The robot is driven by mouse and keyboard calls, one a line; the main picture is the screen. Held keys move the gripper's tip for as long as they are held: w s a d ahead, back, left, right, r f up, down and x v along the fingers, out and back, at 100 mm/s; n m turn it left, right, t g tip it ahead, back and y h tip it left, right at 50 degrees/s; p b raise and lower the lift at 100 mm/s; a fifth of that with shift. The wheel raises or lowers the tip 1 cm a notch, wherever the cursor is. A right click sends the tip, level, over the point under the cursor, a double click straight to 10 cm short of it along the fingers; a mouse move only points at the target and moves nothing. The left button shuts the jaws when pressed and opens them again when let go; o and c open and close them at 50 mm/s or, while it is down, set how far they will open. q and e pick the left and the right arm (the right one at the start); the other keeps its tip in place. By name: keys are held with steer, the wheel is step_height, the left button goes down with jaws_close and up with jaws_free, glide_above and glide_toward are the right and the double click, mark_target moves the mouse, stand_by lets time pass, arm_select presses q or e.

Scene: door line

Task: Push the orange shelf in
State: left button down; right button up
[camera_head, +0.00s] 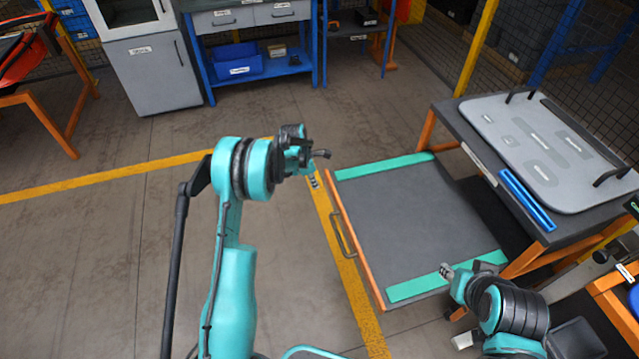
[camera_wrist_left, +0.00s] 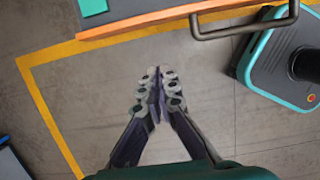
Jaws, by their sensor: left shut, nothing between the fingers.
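The orange shelf (camera_head: 405,220) is a flat dark grey panel with an orange front edge and teal strips along two sides. It stands pulled out to the left from under the workbench, with a metal handle (camera_head: 341,233) on its front edge. My left gripper (camera_head: 322,154) is above the floor near the far corner of that front edge. In the left wrist view the left gripper (camera_wrist_left: 159,78) is shut and empty, apart from the orange edge (camera_wrist_left: 180,16) and handle (camera_wrist_left: 245,30). My right gripper (camera_head: 446,271) is over the shelf's near side; its fingers are too small to read.
The workbench (camera_head: 470,165) carries a grey board (camera_head: 545,150) with black handles and blue bars (camera_head: 527,200). A yellow floor line (camera_head: 345,265) runs beneath the shelf's front. A grey cabinet (camera_head: 152,75) and blue rack (camera_head: 262,68) stand at the back. Floor left of the shelf is clear.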

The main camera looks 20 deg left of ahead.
arm_select(q)
steer(key=w+d+f+b, duration=0.3)
steer(key=d+f, duration=0.1)
steer(key=f, duration=0.3)
steer(key=shift+w+d+f, duration=0.2)
steer(key=shift+d+f, duration=0.05)
steer(key=shift+d, duration=0.15)
